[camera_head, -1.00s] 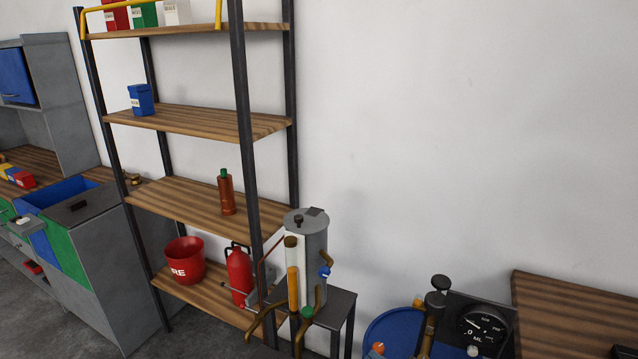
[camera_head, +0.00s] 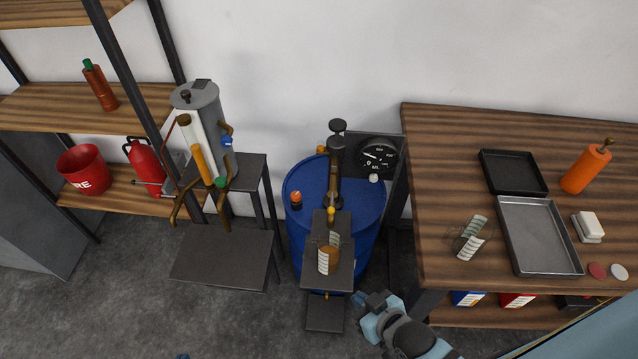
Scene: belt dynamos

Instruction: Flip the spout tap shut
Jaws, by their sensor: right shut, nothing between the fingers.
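A blue drum (camera_head: 375,218) stands in the middle with a brass and black hand pump (camera_head: 335,170) on top. A small yellow piece (camera_head: 331,211) shows at the pump's front, above a graduated cup (camera_head: 328,260) on a dark stand. To the left, a grey cylinder (camera_head: 203,112) has a blue-handled tap (camera_head: 227,141) and a green-handled tap (camera_head: 221,182) on brass pipes. I cannot tell which part is the spout tap or how its lever sits. My right gripper (camera_head: 367,299) is shut and empty, low in front of the drum, apart from the pump.
A dial gauge (camera_head: 378,157) stands behind the drum. The wooden bench (camera_head: 440,180) at right holds trays, an orange bottle (camera_head: 586,168) and another cup (camera_head: 468,240). A shelf with a red bucket (camera_head: 84,170) and extinguisher (camera_head: 146,168) is at left. Floor in front is clear.

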